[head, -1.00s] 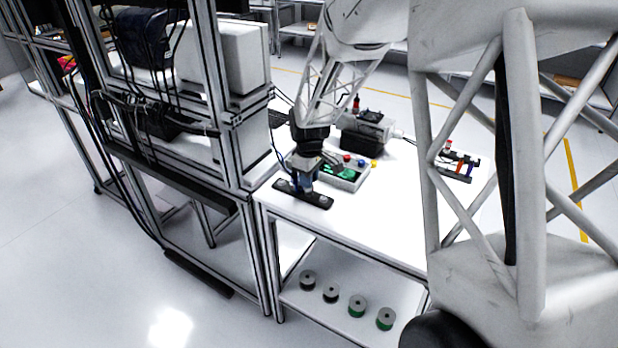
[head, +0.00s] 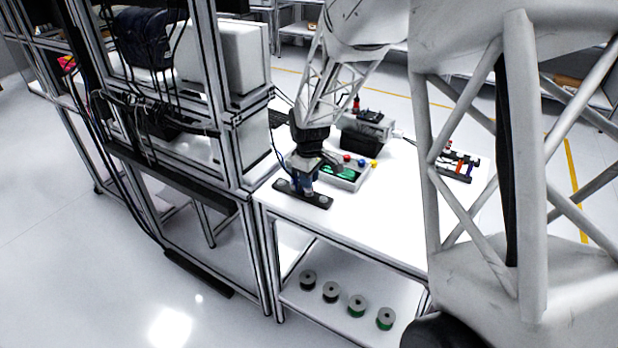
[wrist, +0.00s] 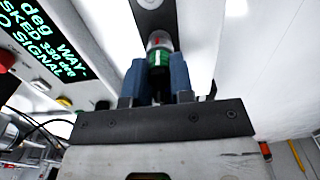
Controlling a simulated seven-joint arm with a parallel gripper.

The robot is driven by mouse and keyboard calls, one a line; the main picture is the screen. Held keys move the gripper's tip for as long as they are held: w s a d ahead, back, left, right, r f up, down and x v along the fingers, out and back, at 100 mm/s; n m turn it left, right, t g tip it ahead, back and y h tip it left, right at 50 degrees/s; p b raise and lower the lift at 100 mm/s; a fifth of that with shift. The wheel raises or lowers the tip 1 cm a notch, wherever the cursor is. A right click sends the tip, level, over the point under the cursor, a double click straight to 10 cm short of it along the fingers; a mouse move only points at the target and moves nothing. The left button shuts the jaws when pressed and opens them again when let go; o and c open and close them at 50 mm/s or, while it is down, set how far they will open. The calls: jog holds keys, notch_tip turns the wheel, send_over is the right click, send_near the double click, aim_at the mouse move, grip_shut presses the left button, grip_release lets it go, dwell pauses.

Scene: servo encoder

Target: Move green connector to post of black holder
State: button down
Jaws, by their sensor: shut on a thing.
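The green connector (wrist: 158,58) is between the blue fingers of my gripper (wrist: 160,80) in the wrist view, with a pale cap and a reddish band at its far end. My gripper is shut on it. The black holder (wrist: 140,28) runs beyond the connector, with a round pale post (wrist: 150,3) at the top edge. In the head view the black holder (head: 318,200) lies near the table's front left edge, and my gripper (head: 303,188) is down at its middle. The connector is hidden there. I cannot tell whether it touches the holder.
A grey box with a green-text display (head: 342,174) and coloured buttons stands just behind the holder; its display (wrist: 45,40) fills the wrist view's upper left. A dark device (head: 366,130) is farther back. Another black holder with coloured parts (head: 458,165) is at right. The table front (head: 400,225) is clear.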

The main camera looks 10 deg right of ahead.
jog(key=shift+f, duration=0.35)
dwell(0.3)
jog(key=c, duration=0.9)
grip_release()
jog(key=shift+r, duration=3.9)
